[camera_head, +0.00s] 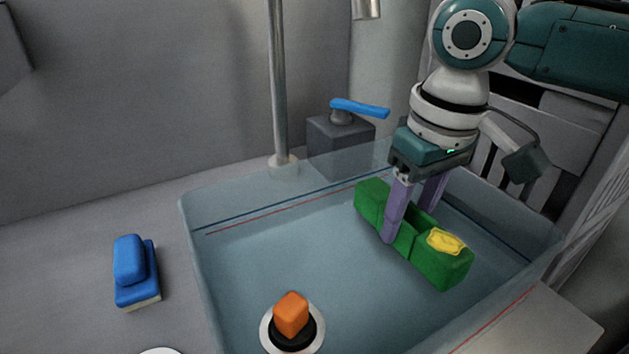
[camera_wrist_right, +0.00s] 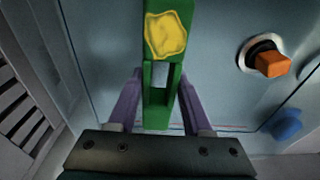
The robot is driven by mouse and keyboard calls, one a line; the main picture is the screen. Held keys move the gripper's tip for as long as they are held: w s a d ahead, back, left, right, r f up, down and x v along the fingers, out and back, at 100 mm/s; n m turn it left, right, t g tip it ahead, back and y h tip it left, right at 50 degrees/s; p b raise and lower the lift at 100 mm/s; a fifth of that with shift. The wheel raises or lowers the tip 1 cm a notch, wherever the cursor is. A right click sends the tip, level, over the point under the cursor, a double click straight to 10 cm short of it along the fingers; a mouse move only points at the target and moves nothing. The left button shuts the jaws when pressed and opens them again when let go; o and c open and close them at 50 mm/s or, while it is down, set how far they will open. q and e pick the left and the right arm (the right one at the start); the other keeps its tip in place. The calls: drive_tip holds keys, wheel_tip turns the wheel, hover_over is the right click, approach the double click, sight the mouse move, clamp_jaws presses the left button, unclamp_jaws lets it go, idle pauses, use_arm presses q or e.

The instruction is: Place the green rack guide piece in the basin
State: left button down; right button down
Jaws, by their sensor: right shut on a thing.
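The green rack guide piece (camera_head: 432,262) is a long block with a recessed middle and a yellow patch (camera_head: 446,241) on one end. It shows within the right part of the basin (camera_head: 222,262), a clear bluish tub. My right gripper (camera_head: 405,225) has its purple fingers on either side of the piece's middle and is shut on it. In the right wrist view the piece (camera_wrist_right: 157,110) lies between the fingers, with the yellow patch (camera_wrist_right: 166,35) at the far end. I cannot tell whether it touches the basin floor. My left gripper is not in view.
An orange-topped drain plug (camera_head: 291,315) sits at the basin's front. A blue brush or sponge (camera_head: 131,272) lies on the counter to the left. A tap block with a blue lever (camera_head: 360,108) and a metal pipe (camera_head: 279,90) stand behind the basin. The basin's left floor is clear.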

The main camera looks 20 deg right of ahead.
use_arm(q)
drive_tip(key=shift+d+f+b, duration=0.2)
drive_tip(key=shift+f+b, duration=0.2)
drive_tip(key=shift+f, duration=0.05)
use_arm(e)
drive_tip(key=shift+f, duration=2.15)
drive_tip(key=shift+f, duration=0.1)
drive_tip(key=shift+c, duration=1.6)
unclamp_jaws()
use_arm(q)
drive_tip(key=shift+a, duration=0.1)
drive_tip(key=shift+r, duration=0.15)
use_arm(e)
drive_tip(key=shift+r, duration=0.5)
use_arm(q)
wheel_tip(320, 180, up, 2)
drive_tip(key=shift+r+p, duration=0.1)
drive_tip(key=shift+p, duration=1.15)
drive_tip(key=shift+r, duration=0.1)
use_arm(e)
wheel_tip(320, 180, up, 11)
drive_tip(key=s, duration=0.1)
drive_tip(key=shift+s, duration=0.2)
